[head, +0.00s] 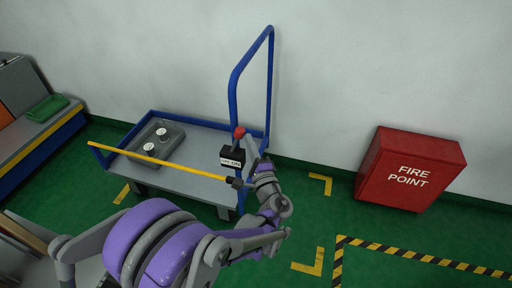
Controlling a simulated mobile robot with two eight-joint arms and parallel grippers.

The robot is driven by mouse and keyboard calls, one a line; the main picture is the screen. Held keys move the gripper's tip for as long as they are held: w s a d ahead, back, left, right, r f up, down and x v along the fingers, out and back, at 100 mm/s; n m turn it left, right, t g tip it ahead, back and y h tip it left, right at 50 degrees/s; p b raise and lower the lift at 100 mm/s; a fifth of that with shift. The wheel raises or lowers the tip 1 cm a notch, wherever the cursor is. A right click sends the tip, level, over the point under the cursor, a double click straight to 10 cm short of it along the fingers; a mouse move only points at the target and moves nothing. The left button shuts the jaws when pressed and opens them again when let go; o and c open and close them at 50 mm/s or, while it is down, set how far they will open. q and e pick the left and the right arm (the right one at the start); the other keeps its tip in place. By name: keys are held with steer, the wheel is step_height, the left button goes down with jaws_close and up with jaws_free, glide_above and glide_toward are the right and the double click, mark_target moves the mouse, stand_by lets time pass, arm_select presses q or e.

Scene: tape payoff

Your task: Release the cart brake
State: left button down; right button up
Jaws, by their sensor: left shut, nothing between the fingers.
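The cart (195,165) is a grey platform with blue rails and a tall blue handle frame (234,100) at its right end. A brake lever with a red knob (239,132) stands up from a black box (232,154) with a small white label, low on the handle frame. My left gripper (238,182) is shut and empty, just below the black box at the cart's right end. I cannot tell whether it touches the cart. My right gripper is out of view.
A yellow bar (160,161) runs across the cart's front side. A red fire point box (410,168) stands at the right by the wall. A bench with a green cloth (47,108) is at the left.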

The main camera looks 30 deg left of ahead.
mark_target(236, 134)
arm_select(q)
steer(key=shift+r, duration=0.1)
stand_by(0.3)
steer(key=shift+a+r+n+g+p, duration=0.15)
steer(key=shift+a+n+g+p, duration=0.15)
steer(key=shift+p, duration=0.15)
steer(key=shift+r, duration=0.1)
steer(key=a+n+p, duration=0.1)
steer(key=a+r+n+g+h+p, duration=0.1)
steer(key=p, duration=0.1)
steer(key=s+a+r+n+p, duration=0.1)
steer(key=shift+a+n+g+h+p, duration=0.25)
steer(key=shift+n+g+h+p, duration=0.05)
steer(key=shift+g+p, duration=0.1)
steer(key=shift+s+a+n+h+p, duration=0.15)
steer(key=shift+a+n+h+p, duration=0.25)
steer(key=shift+a, duration=0.35)
steer(key=shift+s+a+n+h+p, duration=0.15)
steer(key=shift+a+n+h+p, duration=0.2)
steer(key=shift+a, duration=0.35)
steer(key=shift+r, duration=0.1)
